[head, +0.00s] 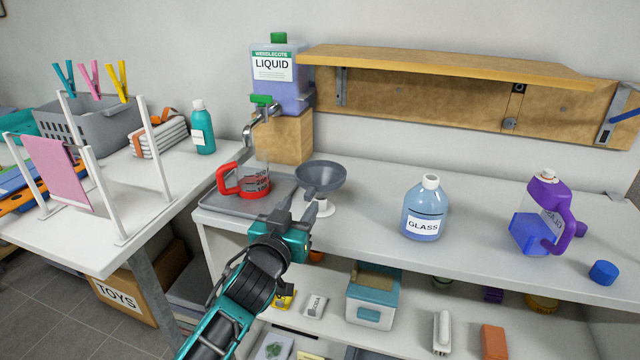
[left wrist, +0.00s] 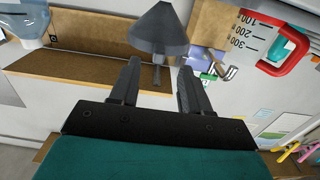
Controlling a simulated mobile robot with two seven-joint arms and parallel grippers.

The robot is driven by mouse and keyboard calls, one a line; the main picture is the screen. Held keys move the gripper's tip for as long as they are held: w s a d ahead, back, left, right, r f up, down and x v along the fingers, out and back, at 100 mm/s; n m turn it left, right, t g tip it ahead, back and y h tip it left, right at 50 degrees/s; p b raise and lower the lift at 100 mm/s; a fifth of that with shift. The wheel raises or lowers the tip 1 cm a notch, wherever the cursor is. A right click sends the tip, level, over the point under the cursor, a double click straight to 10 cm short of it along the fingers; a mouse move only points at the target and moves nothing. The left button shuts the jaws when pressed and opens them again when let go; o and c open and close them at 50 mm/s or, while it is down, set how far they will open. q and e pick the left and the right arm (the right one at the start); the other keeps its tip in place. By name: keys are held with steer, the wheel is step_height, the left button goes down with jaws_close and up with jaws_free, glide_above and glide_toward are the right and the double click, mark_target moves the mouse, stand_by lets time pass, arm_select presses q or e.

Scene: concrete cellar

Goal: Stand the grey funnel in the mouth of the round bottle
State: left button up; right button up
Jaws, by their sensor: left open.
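The grey funnel (head: 322,176) sits wide end up on a small white stand (head: 322,208) on the white bench. The round bottle (head: 425,208), with blue liquid, a white neck and a GLASS label, stands upright to the right; its mouth has nothing in it. My left gripper (head: 298,205) is open at the funnel's near left side. In the left wrist view the dark funnel (left wrist: 159,30) shows just beyond and between the two open fingers (left wrist: 157,75). Nothing is between the fingertips, and I cannot tell whether they touch it. My right gripper is not in view.
A red-handled measuring jug (head: 255,182) stands on a grey tray (head: 212,200) under the tap of a liquid container (head: 277,80). A purple jug (head: 543,215) and blue cap (head: 604,272) are at right. A wooden shelf (head: 440,65) overhangs behind. Bench between funnel and bottle is clear.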

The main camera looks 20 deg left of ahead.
mark_target(307, 196)
arm_select(q)
steer(key=w, duration=0.5)
steer(key=shift+d+r, duration=0.1)
steer(key=shift+d, duration=0.1)
steer(key=shift+s, duration=0.1)
steer(key=shift+c, duration=0.2)
jaws_close()
